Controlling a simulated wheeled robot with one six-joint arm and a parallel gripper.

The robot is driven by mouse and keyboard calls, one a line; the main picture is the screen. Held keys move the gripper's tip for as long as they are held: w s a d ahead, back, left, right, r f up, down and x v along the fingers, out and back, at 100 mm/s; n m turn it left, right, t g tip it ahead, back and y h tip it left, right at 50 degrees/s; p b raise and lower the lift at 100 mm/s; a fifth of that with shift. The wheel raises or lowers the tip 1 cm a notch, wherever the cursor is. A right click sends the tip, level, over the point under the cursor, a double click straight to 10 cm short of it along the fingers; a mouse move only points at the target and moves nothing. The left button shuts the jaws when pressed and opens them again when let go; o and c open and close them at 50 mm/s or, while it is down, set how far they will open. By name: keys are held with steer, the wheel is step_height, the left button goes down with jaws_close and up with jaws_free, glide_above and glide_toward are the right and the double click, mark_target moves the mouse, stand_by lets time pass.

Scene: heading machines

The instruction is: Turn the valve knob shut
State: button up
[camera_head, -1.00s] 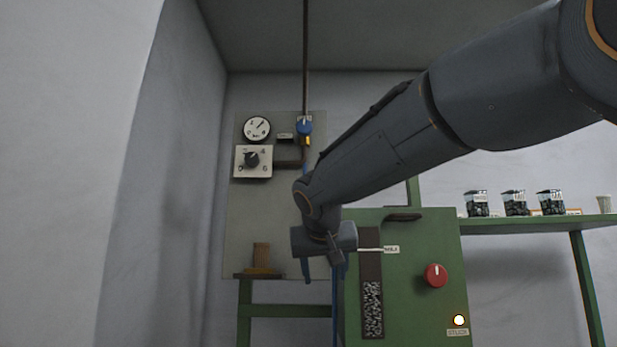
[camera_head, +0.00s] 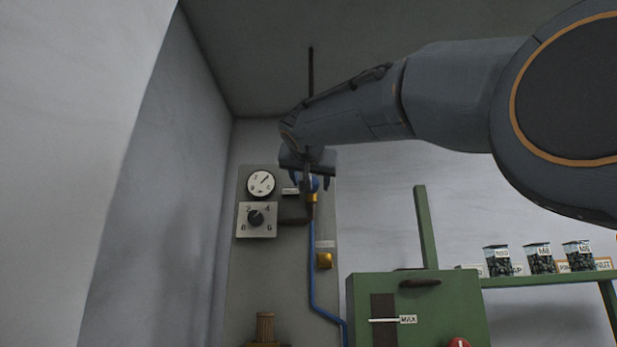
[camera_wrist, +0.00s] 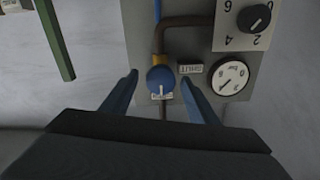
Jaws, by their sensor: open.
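The blue valve knob (camera_wrist: 160,80) sits on a brown pipe on a grey panel, with a white pointer line on its face. In the wrist view it lies between the two blue fingers of my gripper (camera_wrist: 158,88), which are apart, with clear space on both sides. I cannot tell whether the fingertips reach the knob's depth. A small SHUT label (camera_wrist: 190,69) is beside the knob, and a partly hidden label is at its edge. In the head view my gripper (camera_head: 312,184) covers most of the knob.
A pressure gauge (camera_head: 261,184) and a black numbered dial (camera_head: 256,218) are on the panel close to the knob. A green machine (camera_head: 440,300) and a shelf with jars (camera_head: 540,258) stand to the right.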

steer(key=shift+w+p, duration=0.45)
steer(key=shift+w, duration=0.7)
steer(key=shift+c, duration=0.4)
